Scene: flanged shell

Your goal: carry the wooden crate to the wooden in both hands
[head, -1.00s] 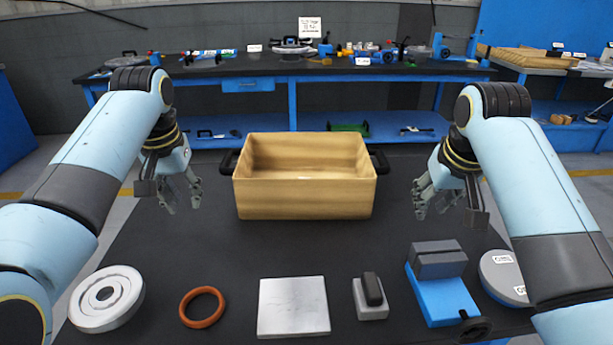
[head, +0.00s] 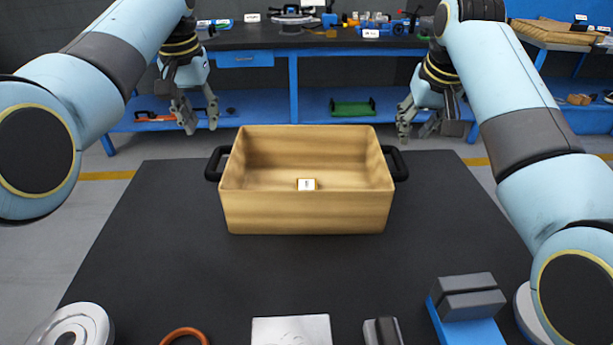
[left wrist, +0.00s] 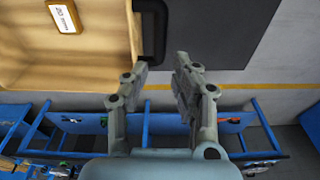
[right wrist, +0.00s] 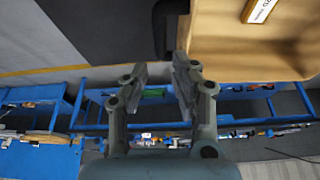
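The wooden crate (head: 306,212) stands upright on the dark table, with a black handle on its left side (head: 217,163) and another on its right side (head: 397,163). A small white label (head: 306,184) is inside it. My left gripper (head: 199,122) is open and empty, above and beyond the left handle, apart from it. In the left wrist view the handle (left wrist: 153,32) lies just past the fingertips (left wrist: 160,60). My right gripper (head: 420,130) is open and empty, above and beyond the right handle. In the right wrist view that handle (right wrist: 166,28) is just past the fingertips (right wrist: 160,65).
Along the table's (head: 150,240) near edge are a grey flanged ring (head: 75,328), an orange ring (head: 185,337), a metal plate (head: 291,330), a small grey block (head: 383,331) and a blue fixture (head: 467,325). A blue workbench (head: 300,43) stands behind. The table beside the crate is clear.

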